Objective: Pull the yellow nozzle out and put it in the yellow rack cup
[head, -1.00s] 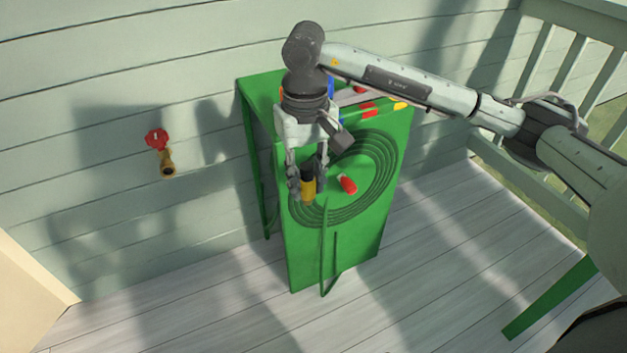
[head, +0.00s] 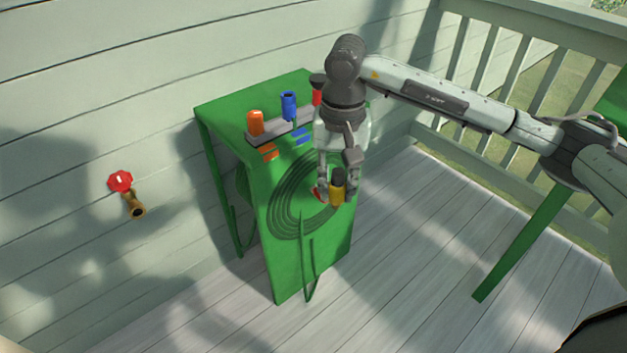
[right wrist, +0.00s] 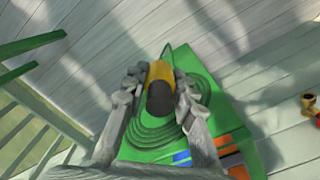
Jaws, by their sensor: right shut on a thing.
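The yellow nozzle (head: 337,194) has a black end and is held between the fingers of my right gripper (head: 337,186). It is over the right part of the coiled green hose on the green table. The right wrist view also shows the nozzle (right wrist: 161,80) between both fingers, black end nearer the camera. The grey rack (head: 268,137) stands on the table, with an orange cup (head: 255,122), a blue cup (head: 289,105) and a red cup (head: 317,96) showing. The yellow cup is not visible; my right arm covers that end of the rack. My left gripper is out of view.
The coiled hose (head: 283,215) lies on the table's sloping face, with a red piece (head: 319,193) partly hidden by my gripper. A brass tap with a red handle (head: 121,181) is on the wall. A railing (head: 480,60) stands at right.

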